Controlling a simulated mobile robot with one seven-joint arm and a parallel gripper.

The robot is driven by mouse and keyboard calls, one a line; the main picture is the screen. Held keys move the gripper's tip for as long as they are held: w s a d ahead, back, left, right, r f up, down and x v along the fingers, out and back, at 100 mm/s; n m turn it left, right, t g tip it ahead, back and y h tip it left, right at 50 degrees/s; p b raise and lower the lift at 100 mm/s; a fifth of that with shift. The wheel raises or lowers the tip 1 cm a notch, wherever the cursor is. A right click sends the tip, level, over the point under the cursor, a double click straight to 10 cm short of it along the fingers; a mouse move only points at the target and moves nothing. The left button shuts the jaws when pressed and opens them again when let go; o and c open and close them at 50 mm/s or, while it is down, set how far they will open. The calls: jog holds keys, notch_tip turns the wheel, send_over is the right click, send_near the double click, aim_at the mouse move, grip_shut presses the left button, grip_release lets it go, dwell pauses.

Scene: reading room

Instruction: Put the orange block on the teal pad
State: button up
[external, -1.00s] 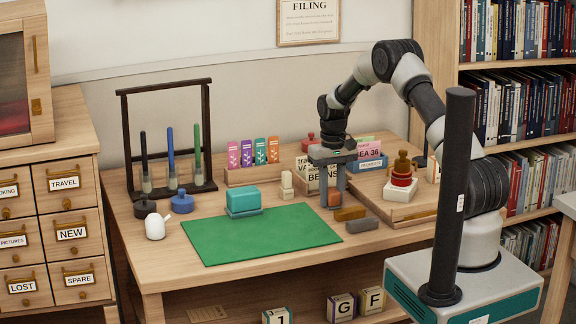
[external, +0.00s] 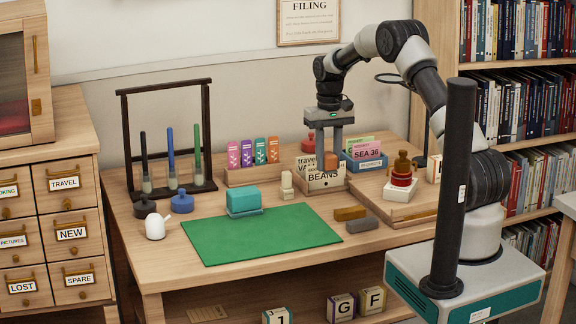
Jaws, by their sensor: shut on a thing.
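The orange block (external: 331,163) is held between the fingers of my gripper (external: 329,160), which is shut on it. A teal, box-shaped thing (external: 243,196) sits at the back of the green mat, to the left of my gripper and lower. A thin blue-teal layer (external: 244,212) shows under it; I cannot tell whether this is a separate pad. No other teal pad is clear on the table.
The green mat (external: 262,237) is mostly bare. Cream blocks (external: 286,186) stand between the teal thing and my gripper. A brown block (external: 350,213) and a grey block (external: 364,223) lie right of the mat. Colored cards (external: 253,153) and a dark rack (external: 208,140) stand behind.

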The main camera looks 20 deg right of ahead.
jog(key=w+a+r+p, duration=0.3)
jog(key=a+r+p, duration=0.1)
jog(key=a, duration=0.6)
notch_tip(320, 180, up, 3)
jog(key=p, duration=0.2)
send_over(254, 188)
notch_tip(254, 188, down, 10)
jog(key=shift+f, duration=0.1)
jog(key=o, duration=0.6)
jog(key=shift+f, duration=0.1)
jog(key=o, duration=0.4)
jog(key=shift+o, duration=0.2)
